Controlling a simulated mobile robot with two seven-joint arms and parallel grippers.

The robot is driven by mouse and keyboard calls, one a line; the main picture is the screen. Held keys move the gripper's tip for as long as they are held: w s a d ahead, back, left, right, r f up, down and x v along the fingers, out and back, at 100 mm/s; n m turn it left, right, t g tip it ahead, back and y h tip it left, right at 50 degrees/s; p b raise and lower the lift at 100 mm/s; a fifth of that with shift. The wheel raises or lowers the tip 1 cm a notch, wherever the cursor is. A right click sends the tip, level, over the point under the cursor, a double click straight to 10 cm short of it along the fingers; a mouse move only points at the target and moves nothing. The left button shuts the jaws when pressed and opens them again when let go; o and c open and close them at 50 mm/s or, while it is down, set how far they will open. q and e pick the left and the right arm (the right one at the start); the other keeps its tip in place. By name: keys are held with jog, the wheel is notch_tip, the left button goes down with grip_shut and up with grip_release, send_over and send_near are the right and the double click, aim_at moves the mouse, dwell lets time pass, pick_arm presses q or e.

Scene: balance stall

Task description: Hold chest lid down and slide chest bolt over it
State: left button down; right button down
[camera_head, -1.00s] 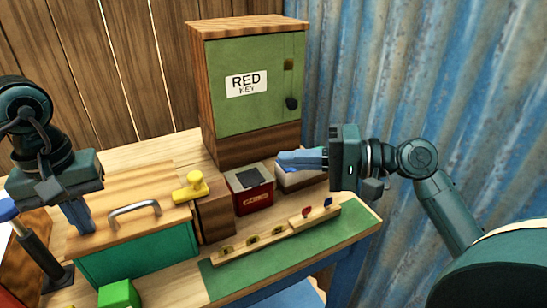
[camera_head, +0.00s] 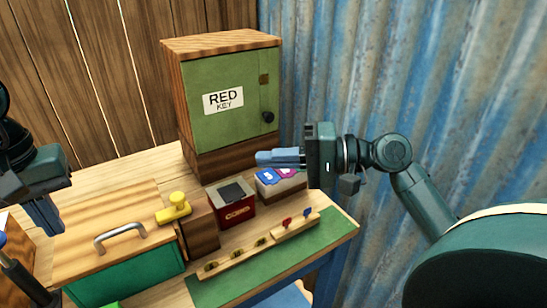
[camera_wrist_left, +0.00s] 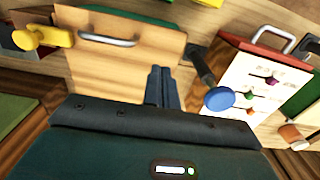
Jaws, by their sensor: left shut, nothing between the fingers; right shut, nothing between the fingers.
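The chest has a wooden lid (camera_head: 105,212) with a metal handle (camera_head: 120,236) and a green front (camera_head: 135,281). The lid lies flat and looks closed. The yellow chest bolt (camera_head: 174,207) sits on a wooden block at the lid's right edge; it also shows in the left wrist view (camera_wrist_left: 48,37). My left gripper (camera_head: 48,220) is shut and empty, fingers pointing down at the lid's left side; I cannot tell whether they touch it. Its fingers also show in the left wrist view (camera_wrist_left: 162,84). My right gripper (camera_head: 268,158) is shut and empty, away from the chest.
A green cabinet (camera_head: 205,132) labelled RED KEY stands at the back. A red box (camera_head: 238,213) and a tray with coloured tags (camera_head: 280,189) stand right of the bolt. A wooden rack (camera_head: 240,258) lies on a green mat. A dark post with a blue knob (camera_wrist_left: 218,98) stands beside the lid.

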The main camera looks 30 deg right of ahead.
pick_arm(q)
notch_tip(320, 180, up, 4)
jog(key=shift+f+p, duration=0.1)
jog(key=shift+p, duration=1)
notch_tip(320, 180, up, 13)
